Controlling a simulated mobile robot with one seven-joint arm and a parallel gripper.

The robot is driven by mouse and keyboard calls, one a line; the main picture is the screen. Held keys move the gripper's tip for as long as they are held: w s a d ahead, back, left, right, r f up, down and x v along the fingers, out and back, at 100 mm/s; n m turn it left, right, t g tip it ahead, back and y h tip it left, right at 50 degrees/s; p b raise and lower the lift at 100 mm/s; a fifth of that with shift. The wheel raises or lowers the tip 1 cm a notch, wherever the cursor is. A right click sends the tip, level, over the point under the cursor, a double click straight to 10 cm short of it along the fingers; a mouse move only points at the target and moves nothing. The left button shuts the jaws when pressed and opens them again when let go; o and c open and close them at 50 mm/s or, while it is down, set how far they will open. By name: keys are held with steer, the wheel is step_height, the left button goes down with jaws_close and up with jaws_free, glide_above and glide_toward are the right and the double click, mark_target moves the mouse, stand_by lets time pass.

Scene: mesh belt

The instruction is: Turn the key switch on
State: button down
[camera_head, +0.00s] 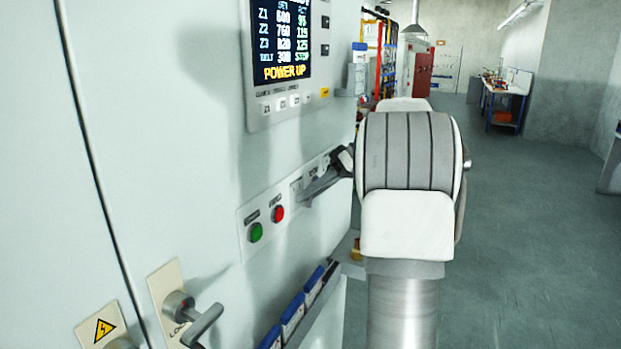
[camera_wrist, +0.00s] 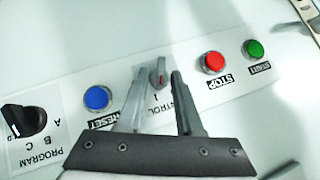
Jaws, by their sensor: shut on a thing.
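In the head view my gripper (camera_head: 312,190) touches the panel to the right of the red button, and the key switch is hidden behind the fingers and my arm. The CONTROL label is partly covered by the fingers.
Close by are a red STOP button (camera_wrist: 213,62), a green START button (camera_wrist: 253,49), a blue RESET button (camera_wrist: 97,98) and a black PROGRAM selector (camera_wrist: 24,121). A screen (camera_head: 281,43) above reads POWER UP. A door handle (camera_head: 200,322) sticks out lower left. Open floor lies right.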

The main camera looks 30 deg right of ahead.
steer(key=shift+w+m+y+p, duration=0.1)
steer(key=shift+m+y+p, duration=0.2)
steer(key=shift+y+p, duration=0.3)
steer(key=c, duration=0.9)
jaws_free()
steer(key=shift+d, duration=0.1)
steer(key=p+v, duration=0.2)
steer(key=v, duration=1.5)
steer(key=shift+w+r, duration=0.1)
steer(key=shift+r, duration=0.15)
